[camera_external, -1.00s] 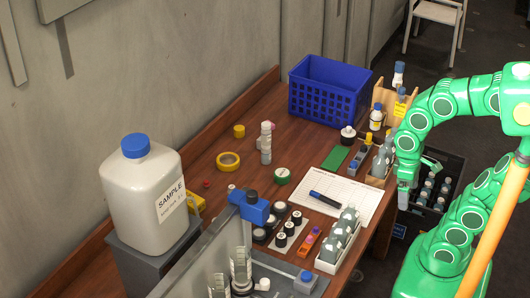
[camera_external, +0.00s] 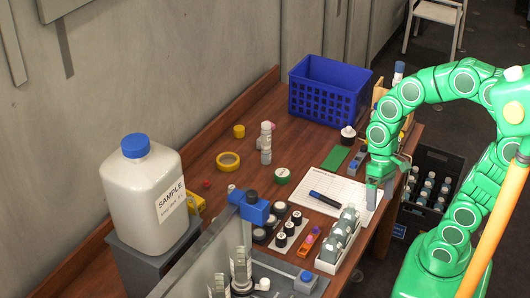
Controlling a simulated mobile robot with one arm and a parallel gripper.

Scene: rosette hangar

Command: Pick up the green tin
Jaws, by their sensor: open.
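A small round green tin (camera_external: 282,176) with a pale top sits on the wooden workbench (camera_external: 205,150). It stands left of the paper sheet and behind the row of black-capped bottles. My gripper (camera_external: 377,200) points down over the right end of the paper, well to the right of the tin and apart from it. It is open, with nothing seen between its fingers. The fingers are small in this view.
A white sheet (camera_external: 345,190) with a blue marker (camera_external: 325,199) lies between the tin and my gripper. A white tray of grey bottles (camera_external: 330,262), a yellow tape roll (camera_external: 228,161), a grey-white bottle stack (camera_external: 266,150) and a blue basket (camera_external: 322,98) are nearby. A big sample jug (camera_external: 146,200) stands left.

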